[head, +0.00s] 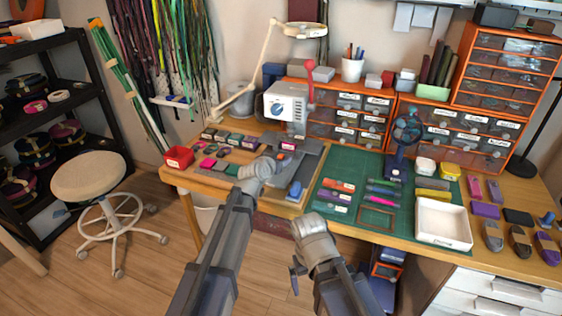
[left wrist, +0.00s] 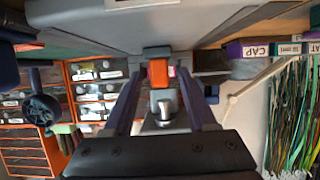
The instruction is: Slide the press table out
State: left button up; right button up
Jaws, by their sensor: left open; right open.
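The press (head: 287,102) is a white machine with a red lever, standing at the back of the work table. Whether the press table is slid in is unclear. My right gripper (head: 296,272) is open and empty before the table's front edge.
A green cutting mat (head: 345,219) with small tools and a white tray (head: 443,224) lie right of the press. A red bin (head: 179,158) and several small blocks are on the left. Orange drawer units (head: 346,118) stand behind. A stool (head: 90,178) stands on the floor.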

pick_arm(q)
jog(key=shift+w+d+f, duration=0.2)
jog(key=shift+w+f, duration=0.1)
jog(key=shift+w, duration=0.35)
jog(key=shift+c, duration=0.4)
grip_shut()
